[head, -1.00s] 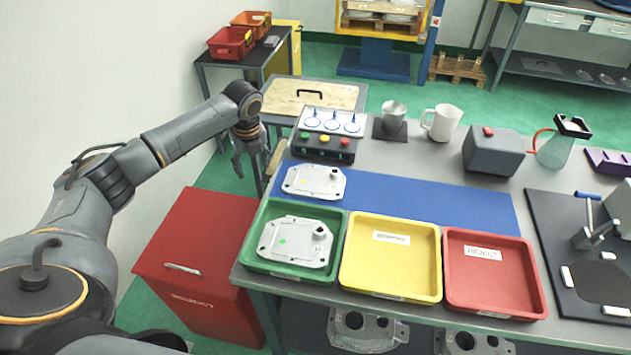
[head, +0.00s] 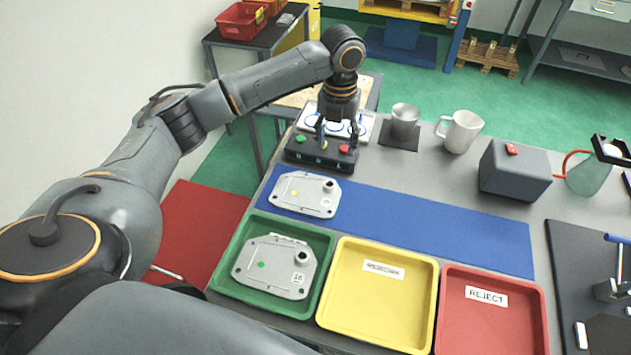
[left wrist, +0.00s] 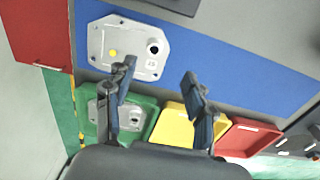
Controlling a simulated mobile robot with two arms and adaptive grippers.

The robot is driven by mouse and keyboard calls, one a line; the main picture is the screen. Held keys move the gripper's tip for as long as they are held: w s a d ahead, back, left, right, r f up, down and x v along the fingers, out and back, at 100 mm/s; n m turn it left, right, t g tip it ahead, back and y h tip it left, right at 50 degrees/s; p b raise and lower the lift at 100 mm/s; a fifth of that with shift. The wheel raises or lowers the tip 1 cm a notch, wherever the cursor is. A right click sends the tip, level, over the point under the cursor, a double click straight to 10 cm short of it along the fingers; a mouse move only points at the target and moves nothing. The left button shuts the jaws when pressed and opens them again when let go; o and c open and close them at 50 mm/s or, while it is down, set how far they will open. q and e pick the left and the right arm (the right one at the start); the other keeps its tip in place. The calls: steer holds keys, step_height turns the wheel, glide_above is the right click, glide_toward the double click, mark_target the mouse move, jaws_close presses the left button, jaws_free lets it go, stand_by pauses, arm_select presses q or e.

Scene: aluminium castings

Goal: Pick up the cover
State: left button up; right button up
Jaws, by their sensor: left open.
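A grey cast cover (head: 304,194) with a yellow dot and a round boss lies flat on the blue mat. It also shows in the left wrist view (left wrist: 125,37). A second, similar cover (head: 272,264) with a green dot lies in the green tray (head: 222,276), and it shows in the left wrist view (left wrist: 128,117) partly behind a finger. My right gripper is out of view.
The button box (head: 322,152) stands just behind the mat. A yellow tray (head: 376,300) and a red reject tray (head: 488,328) stand right of the green one. A metal cup (head: 404,120), a white jug (head: 460,130) and a grey box (head: 513,170) stand behind. The blue mat's (head: 440,222) right part is clear.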

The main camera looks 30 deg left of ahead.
arm_select(q)
steer(key=p, duration=0.1)
glide_above(329, 183)
steer(key=f, duration=0.7)
steer(key=shift+d, duration=0.35)
steer(key=shift+f, duration=0.3)
steer(key=shift+s+f+p, duration=0.25)
steer(key=shift+f+p, duration=0.3)
steer(key=shift+f, duration=0.1)
steer(key=shift+s+f+p, duration=0.2)
steer(key=shift+f+p, duration=0.3)
steer(key=shift+f, duration=0.1)
step_height(329, 183, down, 2)
steer(key=shift+a+f, duration=0.1)
steer(key=shift+f, duration=0.25)
jaws_close()
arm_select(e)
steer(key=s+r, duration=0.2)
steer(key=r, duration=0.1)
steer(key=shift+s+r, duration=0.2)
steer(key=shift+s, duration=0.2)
